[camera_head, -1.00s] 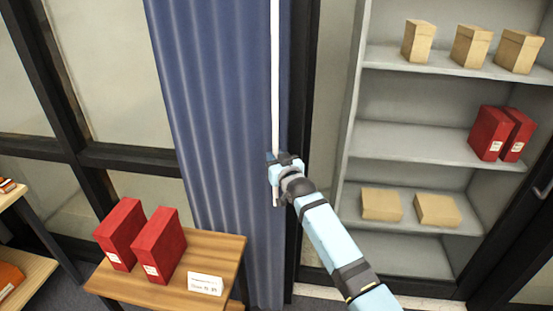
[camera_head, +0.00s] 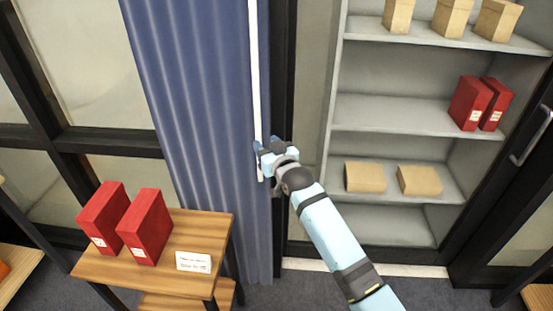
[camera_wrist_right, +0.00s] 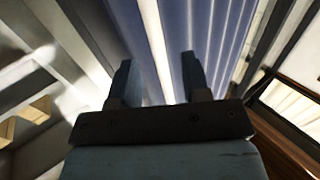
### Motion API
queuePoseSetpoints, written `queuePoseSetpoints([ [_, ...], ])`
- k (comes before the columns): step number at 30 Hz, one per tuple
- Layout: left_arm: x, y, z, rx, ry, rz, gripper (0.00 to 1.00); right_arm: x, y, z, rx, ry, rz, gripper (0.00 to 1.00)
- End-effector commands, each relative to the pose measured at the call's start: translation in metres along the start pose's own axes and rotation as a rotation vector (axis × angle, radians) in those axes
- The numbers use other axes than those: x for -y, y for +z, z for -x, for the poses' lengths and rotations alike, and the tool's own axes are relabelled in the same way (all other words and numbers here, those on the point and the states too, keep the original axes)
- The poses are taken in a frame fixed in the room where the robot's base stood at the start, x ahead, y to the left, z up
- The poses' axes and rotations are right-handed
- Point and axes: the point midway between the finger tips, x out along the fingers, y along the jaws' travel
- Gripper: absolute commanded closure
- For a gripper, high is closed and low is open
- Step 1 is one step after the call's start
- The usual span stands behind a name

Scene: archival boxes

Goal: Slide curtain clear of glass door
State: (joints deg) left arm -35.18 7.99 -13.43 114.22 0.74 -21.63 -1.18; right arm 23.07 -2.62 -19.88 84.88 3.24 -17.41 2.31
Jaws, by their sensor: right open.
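The blue pleated curtain (camera_head: 190,100) hangs gathered in a tall strip left of a dark upright post. A white rod (camera_head: 254,70) hangs along its right edge. My right gripper (camera_head: 265,148) is at the rod's lower part. In the right wrist view, my open gripper's fingers (camera_wrist_right: 156,75) stand apart, with the white rod (camera_wrist_right: 152,35) seen between them and the curtain (camera_wrist_right: 205,35) behind. I cannot tell whether a finger touches the rod. A glass panel (camera_head: 308,110) shows right of the post. My left gripper is not in view.
A small wooden table (camera_head: 205,225) with two red boxes (camera_head: 145,228) and a white card (camera_head: 193,262) stands before the curtain's lower left. Grey shelving (camera_head: 385,120) with tan and red boxes is at right. A dark-framed door with a metal handle (camera_head: 531,137) is at far right.

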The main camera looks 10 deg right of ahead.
Motion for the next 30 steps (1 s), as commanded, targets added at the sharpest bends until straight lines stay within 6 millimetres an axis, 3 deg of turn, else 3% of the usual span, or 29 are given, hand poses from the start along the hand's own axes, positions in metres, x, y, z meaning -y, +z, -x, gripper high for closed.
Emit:
queuePoseSetpoints([
  [3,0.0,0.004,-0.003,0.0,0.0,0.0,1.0,0.0,0.002,0.029,0.0,0.0,0.001,0.57],
  [10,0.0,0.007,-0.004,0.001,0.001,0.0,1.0,0.001,0.001,0.061,0.0,-0.001,0.001,0.57],
  [26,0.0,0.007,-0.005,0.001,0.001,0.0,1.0,0.001,0.0,0.068,0.001,-0.001,0.001,0.57],
  [30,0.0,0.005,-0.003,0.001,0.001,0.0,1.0,0.001,0.014,0.078,0.023,0.003,-0.004,0.57],
])
